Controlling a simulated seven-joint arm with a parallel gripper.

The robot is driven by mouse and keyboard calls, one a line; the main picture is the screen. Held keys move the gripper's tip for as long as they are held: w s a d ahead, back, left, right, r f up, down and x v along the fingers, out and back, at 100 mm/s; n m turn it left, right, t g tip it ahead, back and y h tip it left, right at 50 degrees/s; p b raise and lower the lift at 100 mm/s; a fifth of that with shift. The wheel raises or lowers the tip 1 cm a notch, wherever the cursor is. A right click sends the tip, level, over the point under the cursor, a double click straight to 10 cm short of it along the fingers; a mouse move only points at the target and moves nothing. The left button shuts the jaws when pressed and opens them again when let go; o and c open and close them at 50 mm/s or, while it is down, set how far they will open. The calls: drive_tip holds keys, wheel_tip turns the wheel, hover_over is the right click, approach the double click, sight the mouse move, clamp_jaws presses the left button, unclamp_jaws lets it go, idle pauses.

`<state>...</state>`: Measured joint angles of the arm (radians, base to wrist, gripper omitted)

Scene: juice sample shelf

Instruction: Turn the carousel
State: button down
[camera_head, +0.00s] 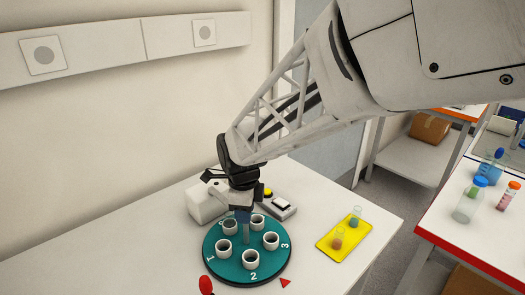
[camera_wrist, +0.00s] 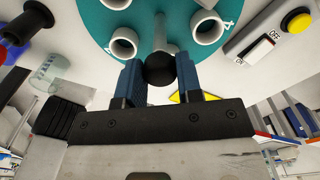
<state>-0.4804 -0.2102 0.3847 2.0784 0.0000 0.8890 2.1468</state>
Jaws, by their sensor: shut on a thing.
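The carousel is a round teal disc (camera_head: 228,262) on the white table, with several white cups (camera_head: 251,259) in a ring and numbers along its rim. The numbers 1, 2 and 3 read clearly in the head view. A grey post (camera_head: 246,236) stands at its middle. In the wrist view the post ends in a black ball knob (camera_wrist: 160,68). My gripper (camera_head: 243,213) is over the carousel's middle, its blue fingers shut on the knob, one on each side. The teal disc (camera_wrist: 100,22) fills the top of the wrist view. My fingers hide the knob in the head view.
A red triangle (camera_head: 286,283) lies by the disc's front edge, and a red knob-like thing (camera_head: 205,285) is at front left. A switch box with a yellow button (camera_wrist: 297,20) is close behind. A yellow tray (camera_head: 330,246) with two small vessels is to the right.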

drive_tip(key=shift+r+m, duration=0.1)
drive_tip(key=shift+m, duration=0.6)
drive_tip(key=c, duration=0.8)
unclamp_jaws()
drive_tip(key=shift+r, duration=3.85)
